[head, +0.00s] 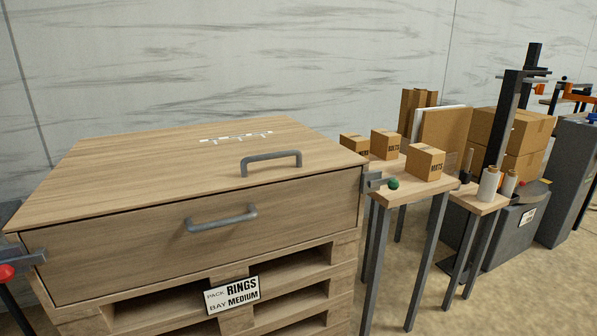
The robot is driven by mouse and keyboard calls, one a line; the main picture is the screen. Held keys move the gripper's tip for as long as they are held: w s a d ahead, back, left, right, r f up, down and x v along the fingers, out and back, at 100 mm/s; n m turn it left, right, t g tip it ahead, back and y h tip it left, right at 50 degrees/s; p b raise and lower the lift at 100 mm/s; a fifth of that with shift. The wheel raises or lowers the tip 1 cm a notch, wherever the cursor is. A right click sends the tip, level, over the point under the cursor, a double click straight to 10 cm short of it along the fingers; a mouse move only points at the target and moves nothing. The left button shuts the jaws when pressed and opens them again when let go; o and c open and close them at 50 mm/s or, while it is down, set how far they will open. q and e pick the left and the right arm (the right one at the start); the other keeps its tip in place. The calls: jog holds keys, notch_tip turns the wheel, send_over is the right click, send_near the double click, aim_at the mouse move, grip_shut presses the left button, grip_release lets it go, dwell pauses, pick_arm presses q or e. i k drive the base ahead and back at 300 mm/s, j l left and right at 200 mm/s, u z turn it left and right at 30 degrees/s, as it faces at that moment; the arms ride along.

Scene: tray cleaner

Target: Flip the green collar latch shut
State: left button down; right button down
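The latch with the green ball knob (393,183) is at the front right corner of a wooden crate (120,245). Its grey metal bracket (372,182) is fixed at the corner, and the short lever with the green knob sticks out to the right, away from the crate's front. Whether the latch is engaged is too small to tell. Neither of my grippers is in view.
A red-knobbed latch (7,271) is at the crate's left corner. Grey handles are on the lid (270,157) and front panel (221,219). A side table (405,189) with small cartons stands close behind the green knob. Bare floor shows at lower right.

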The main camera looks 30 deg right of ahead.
aim_at(393, 184)
jog(key=z, duration=1.35)
